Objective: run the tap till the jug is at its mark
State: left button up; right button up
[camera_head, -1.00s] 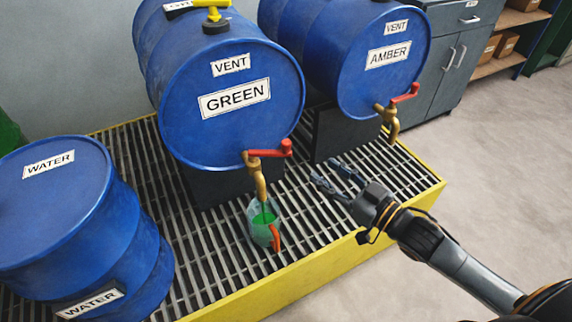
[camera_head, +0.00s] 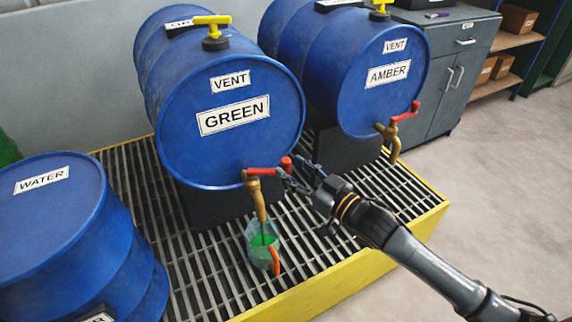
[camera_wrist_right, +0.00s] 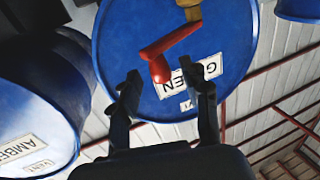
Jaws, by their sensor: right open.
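The blue drum labelled GREEN (camera_head: 230,145) lies on its side with a brass tap (camera_head: 256,195) low on its front. The tap's red lever (camera_head: 265,171) points right; it also shows in the wrist view (camera_wrist_right: 172,42). Below the spout a clear jug (camera_head: 252,246) with an orange handle stands on the grating and holds green liquid (camera_head: 264,240). A thin green line shows between spout and liquid. The jug's mark is too small to make out. My right gripper (camera_head: 296,175) is open at the lever's end, its fingers (camera_wrist_right: 163,82) either side of the red tip. My left gripper is out of view.
A second lying drum, AMBER (camera_head: 375,95), with its own red-levered tap (camera_head: 388,130), is to the right. A WATER drum (camera_head: 55,235) stands at left. Yellow vent valves (camera_head: 212,35) top the lying drums. The yellow-edged grating (camera_head: 330,270) is clear around the jug.

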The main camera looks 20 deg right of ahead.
aim_at(286, 170)
jog(key=shift+x, duration=1.05)
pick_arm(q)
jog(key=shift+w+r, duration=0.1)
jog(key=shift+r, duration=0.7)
pick_arm(e)
jog(key=shift+w+a, duration=0.25)
jog(key=shift+w, duration=0.1)
grip_shut()
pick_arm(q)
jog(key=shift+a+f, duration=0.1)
